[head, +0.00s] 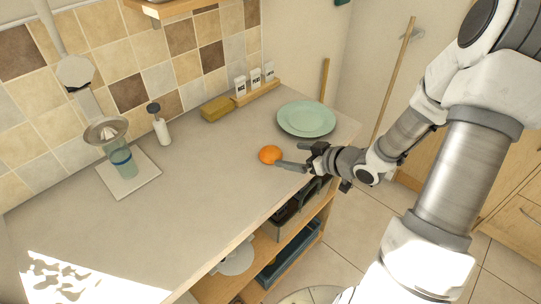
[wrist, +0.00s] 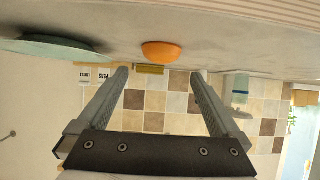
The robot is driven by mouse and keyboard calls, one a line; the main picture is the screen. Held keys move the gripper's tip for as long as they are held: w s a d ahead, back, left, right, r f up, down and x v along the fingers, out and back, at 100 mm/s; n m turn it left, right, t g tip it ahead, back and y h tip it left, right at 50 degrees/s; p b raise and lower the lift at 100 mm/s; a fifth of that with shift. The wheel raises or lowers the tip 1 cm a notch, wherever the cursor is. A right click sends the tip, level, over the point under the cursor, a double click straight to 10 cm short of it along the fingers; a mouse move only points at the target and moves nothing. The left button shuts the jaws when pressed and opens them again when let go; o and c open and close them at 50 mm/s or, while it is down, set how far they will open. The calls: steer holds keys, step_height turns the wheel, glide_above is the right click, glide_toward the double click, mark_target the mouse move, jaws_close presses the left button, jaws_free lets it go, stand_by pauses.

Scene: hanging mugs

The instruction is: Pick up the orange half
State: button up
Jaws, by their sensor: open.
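The orange half (head: 269,154) lies on the beige countertop (head: 215,190), near its right part. In the wrist view the orange half (wrist: 161,52) shows upside down, ahead of the fingertips and between their lines. My gripper (head: 281,163) reaches in from the right, low over the counter, with its fingertips close beside the orange half. In the wrist view my gripper (wrist: 160,76) has its two fingers spread wide with nothing between them. In the head view I cannot tell whether a fingertip touches the orange half.
A pale green plate (head: 306,119) lies behind my gripper. A yellow sponge-like block (head: 217,108) and a wooden rack with white labelled jars (head: 256,80) stand by the tiled wall. A soap bottle (head: 161,128) and a glass on a white board (head: 135,183) stand left. The front counter is clear.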

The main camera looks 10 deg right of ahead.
mark_target(273, 151)
steer(key=b+x, duration=0.1)
steer(key=x, duration=0.7)
steer(key=shift+a+r, duration=0.1)
steer(key=shift+a, duration=0.05)
steer(key=c, duration=1.3)
steer(key=shift+r, duration=0.1)
